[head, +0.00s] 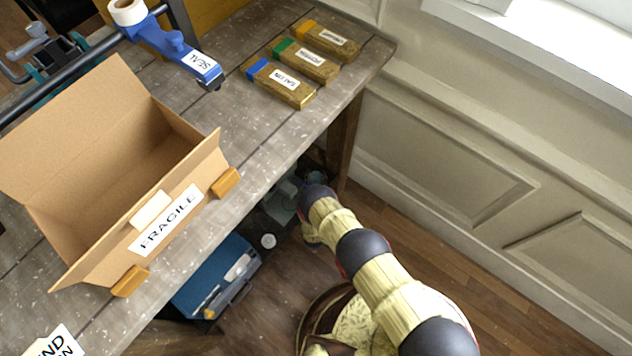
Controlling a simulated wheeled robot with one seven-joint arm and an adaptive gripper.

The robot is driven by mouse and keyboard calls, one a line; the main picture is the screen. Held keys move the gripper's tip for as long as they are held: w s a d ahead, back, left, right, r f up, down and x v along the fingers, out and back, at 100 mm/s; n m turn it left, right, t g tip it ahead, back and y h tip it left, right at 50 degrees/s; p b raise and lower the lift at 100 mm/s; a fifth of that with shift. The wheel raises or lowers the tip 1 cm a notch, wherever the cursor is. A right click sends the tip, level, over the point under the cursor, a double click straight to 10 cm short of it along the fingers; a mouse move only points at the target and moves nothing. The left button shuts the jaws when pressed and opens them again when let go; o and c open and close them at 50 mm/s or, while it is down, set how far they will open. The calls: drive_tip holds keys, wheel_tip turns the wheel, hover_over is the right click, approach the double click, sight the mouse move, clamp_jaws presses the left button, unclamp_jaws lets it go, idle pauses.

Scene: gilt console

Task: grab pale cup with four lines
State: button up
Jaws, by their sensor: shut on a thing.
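I cannot make out a pale cup with four lines anywhere in the head view. My arm, with pale yellow links and dark joints, reaches up from the lower right and bends down beside the bench's edge. My gripper does not show clearly; the far end of the arm is hidden behind its own links and the dark space by the bench. What it holds cannot be seen.
A worn wooden bench (262,133) carries an open cardboard box (92,130) marked FRAGILE, a blue tape dispenser (172,42) and three labelled wooden blocks (306,65). A blue case (215,277) sits below. A panelled wall (440,150) stands at the right.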

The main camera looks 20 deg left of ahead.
drive_tip(key=shift+c, duration=1.2)
